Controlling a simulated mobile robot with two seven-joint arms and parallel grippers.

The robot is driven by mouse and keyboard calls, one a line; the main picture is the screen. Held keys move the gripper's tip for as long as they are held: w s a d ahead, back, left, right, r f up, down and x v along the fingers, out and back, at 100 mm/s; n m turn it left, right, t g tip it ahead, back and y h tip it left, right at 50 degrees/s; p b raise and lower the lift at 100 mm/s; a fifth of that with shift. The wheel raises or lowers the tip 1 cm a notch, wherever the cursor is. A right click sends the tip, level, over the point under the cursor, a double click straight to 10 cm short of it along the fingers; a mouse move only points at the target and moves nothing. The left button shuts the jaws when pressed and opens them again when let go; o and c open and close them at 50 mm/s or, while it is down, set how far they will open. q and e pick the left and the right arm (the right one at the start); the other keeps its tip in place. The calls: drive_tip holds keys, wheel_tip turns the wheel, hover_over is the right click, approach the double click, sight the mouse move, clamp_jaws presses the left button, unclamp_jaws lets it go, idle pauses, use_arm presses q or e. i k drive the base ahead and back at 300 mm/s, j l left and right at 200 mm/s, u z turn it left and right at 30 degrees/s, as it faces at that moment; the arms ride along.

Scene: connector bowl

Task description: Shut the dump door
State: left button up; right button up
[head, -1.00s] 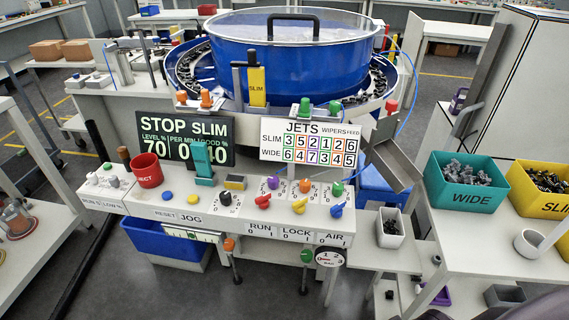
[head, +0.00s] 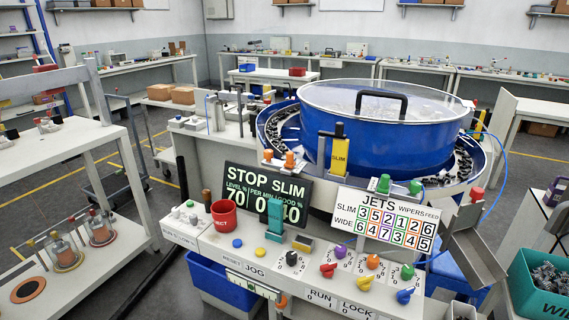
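The blue feeder bowl (head: 375,135), with a clear lid and black handle, stands on its machine. No part is marked as the dump door, so I cannot tell which it is or whether it is open. A grey metal chute (head: 473,250) slopes down at the bowl's right side. The control panel (head: 215,238) carries several coloured buttons and knobs. Neither of my grippers is in view.
A black sign (head: 266,196) reads STOP SLIM; a white JETS board (head: 384,222) stands beside it. A blue bin (head: 215,280) sits under the panel. A shelf with glass jars (head: 100,228) stands left. A teal parts bin (head: 538,285) is at right. Grey floor lies between shelf and machine.

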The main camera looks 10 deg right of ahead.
sight(468, 215)
drive_tip(key=z, duration=1.35)
